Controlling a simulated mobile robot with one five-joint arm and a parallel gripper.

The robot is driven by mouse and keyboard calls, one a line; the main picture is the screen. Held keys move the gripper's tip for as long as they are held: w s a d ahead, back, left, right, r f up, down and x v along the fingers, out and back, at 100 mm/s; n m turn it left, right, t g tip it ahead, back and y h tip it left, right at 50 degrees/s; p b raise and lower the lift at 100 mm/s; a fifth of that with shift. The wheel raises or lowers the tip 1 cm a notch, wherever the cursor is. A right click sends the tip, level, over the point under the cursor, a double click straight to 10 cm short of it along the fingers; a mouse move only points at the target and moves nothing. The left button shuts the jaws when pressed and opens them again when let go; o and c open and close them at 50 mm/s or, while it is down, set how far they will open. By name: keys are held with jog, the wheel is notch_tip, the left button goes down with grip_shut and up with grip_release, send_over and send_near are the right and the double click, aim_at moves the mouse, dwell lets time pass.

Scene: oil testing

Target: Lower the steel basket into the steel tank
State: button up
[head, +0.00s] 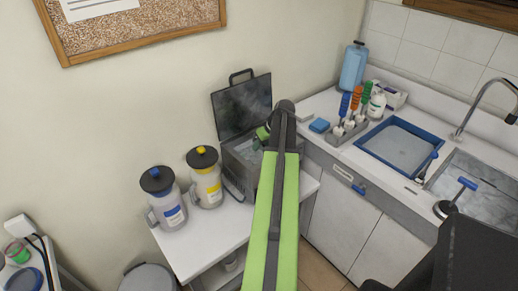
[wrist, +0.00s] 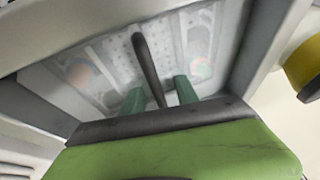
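The steel tank (head: 238,160) stands on the white side table with its dark lid (head: 241,105) raised behind it. In the wrist view, the pale perforated steel basket (wrist: 112,55) lies within the tank's walls (wrist: 262,40). Its dark handle bar (wrist: 147,62) points up towards the camera. My gripper (wrist: 159,95) has two green fingers, one on each side of the handle, with visible gaps between them and the bar. In the head view my gripper (head: 265,133) is over the tank, partly hidden by my arm, and the basket is mostly hidden.
To the right is a counter with a bottle rack (head: 348,128), a blue-rimmed tray (head: 400,148) and a sink (head: 470,180).

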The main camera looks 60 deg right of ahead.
jog(key=a+p+v, duration=0.1)
jog(key=p+v, duration=1.4)
jog(key=v, duration=0.2)
jog(key=shift+d+r+p, duration=0.25)
jog(key=shift+d+p, duration=0.15)
jog(key=shift+d, duration=0.1)
jog(key=shift+f, duration=0.1)
